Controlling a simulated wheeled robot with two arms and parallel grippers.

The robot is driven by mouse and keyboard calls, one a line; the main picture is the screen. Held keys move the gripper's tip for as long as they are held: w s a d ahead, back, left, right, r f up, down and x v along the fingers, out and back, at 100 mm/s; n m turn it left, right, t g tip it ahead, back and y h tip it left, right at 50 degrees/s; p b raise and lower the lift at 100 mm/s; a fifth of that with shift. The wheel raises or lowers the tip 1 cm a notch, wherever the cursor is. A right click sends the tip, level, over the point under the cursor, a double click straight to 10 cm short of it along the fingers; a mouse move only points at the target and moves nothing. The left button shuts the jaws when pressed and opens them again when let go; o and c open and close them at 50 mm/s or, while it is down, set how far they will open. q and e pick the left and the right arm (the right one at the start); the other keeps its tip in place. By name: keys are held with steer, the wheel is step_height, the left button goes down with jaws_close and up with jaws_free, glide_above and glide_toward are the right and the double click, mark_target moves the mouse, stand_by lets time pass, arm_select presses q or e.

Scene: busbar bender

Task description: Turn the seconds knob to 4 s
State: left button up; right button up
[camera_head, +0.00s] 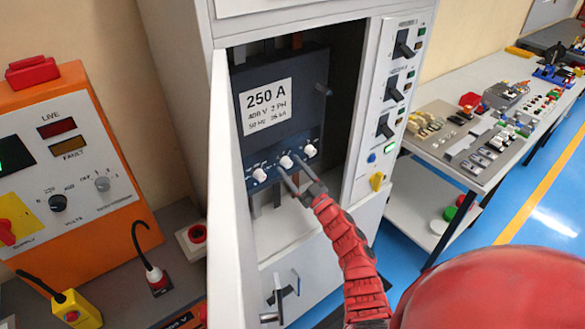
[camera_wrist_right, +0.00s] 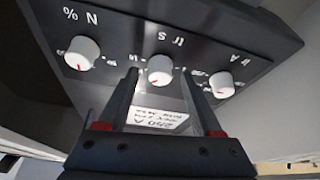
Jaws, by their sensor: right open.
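The black breaker (camera_head: 312,95) with the white 250 A label sits in the open cabinet. Its lower strip has three white knobs. The middle one is the seconds knob (camera_head: 286,162), marked "tr s" in the right wrist view (camera_wrist_right: 159,70); its red pointer mark faces lower left there. My right gripper (camera_head: 289,172) is open, reaching up to this knob from the front. In the wrist view its two fingers (camera_wrist_right: 158,82) lie on either side of the knob, with gaps visible; whether they overlap it in depth I cannot tell. My left gripper is out of view.
The "Ir A" knob (camera_wrist_right: 222,84) and "N %" knob (camera_wrist_right: 82,53) flank the middle knob closely. The cabinet's open door (camera_head: 228,200) stands left of my arm. A switch column (camera_head: 385,105) is on the right. An orange-framed test panel (camera_head: 70,165) stands at left.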

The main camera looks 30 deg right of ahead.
jaws_close()
steer(key=shift+f, duration=0.1)
stand_by(0.3)
steer(key=shift+f+n+y+b, duration=0.15)
steer(key=shift+n+y+b, duration=0.45)
steer(key=shift+n+b, duration=0.5)
steer(key=n+g+y+b, duration=0.1)
steer(key=n+b, duration=0.1)
steer(key=n+g+y+b, duration=0.1)
steer(key=n+b, duration=0.1)
steer(key=n, duration=0.1)
steer(key=shift+d+n, duration=0.15)
steer(key=shift+n, duration=0.15)
steer(key=shift+d+r+n+g+y+b, duration=0.15)
steer(key=shift+n+g+y+b, duration=0.2)
steer(key=shift+n+b, duration=0.55)
steer(key=shift+a+r+n+g+y+b, duration=0.15)
steer(key=shift+n+g+b, duration=0.4)
steer(key=shift+n, duration=0.55)
steer(key=shift+d, duration=0.1)
